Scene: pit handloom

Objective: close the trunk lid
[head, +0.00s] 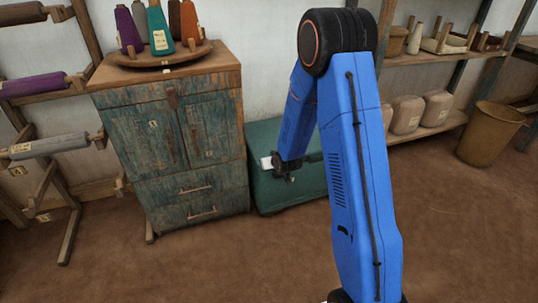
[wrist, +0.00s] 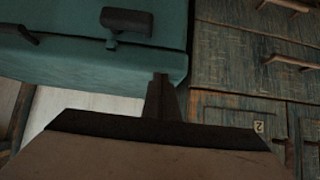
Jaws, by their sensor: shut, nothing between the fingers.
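The teal trunk (head: 266,195) stands on the floor just right of the wooden cabinet, partly hidden by my arm. Its lid (head: 262,134) looks down over the box, with a flat top; I cannot tell whether it is fully seated. The wrist view looks upside down and shows the trunk (wrist: 60,20) at top left, with a dark latch (wrist: 127,22) on its front and a lid edge (wrist: 150,68) below. My gripper (head: 288,177) is shut and empty, in front of the trunk. Its fingertips (wrist: 160,78) overlap the lid in the wrist view; contact is unclear.
A weathered cabinet (head: 190,142) stands close to the trunk's left, bearing a round tray (head: 130,60) of yarn cones. Racks with yarn rolls (head: 48,144) are at far left. Shelves (head: 440,130) and a bin (head: 490,134) stand at right. The brown floor in front is clear.

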